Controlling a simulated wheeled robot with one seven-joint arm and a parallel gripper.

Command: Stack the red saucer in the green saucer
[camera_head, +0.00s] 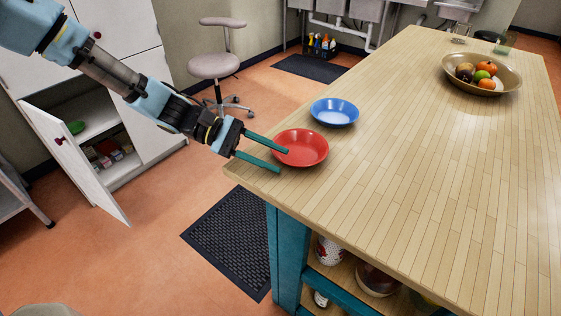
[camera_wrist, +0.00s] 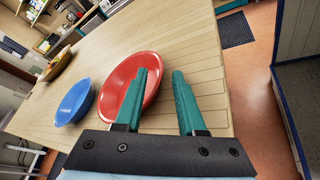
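The red saucer (camera_head: 303,147) lies upright near the table's left corner; the wrist view shows it just ahead of my gripper (camera_wrist: 160,75). My gripper (camera_head: 283,162) is open. One finger overlaps the saucer's near side in both views and the other is outside its rim. I cannot tell whether the finger touches it. A small green dish (camera_head: 76,127), perhaps the green saucer, sits on a shelf in the open cabinet at left; its shape is only partly clear.
A blue saucer (camera_head: 334,112) lies just beyond the red one. A fruit bowl (camera_head: 482,81) stands farther back. The cabinet door (camera_head: 83,167) hangs open into the room. A stool (camera_head: 214,66) stands behind my arm.

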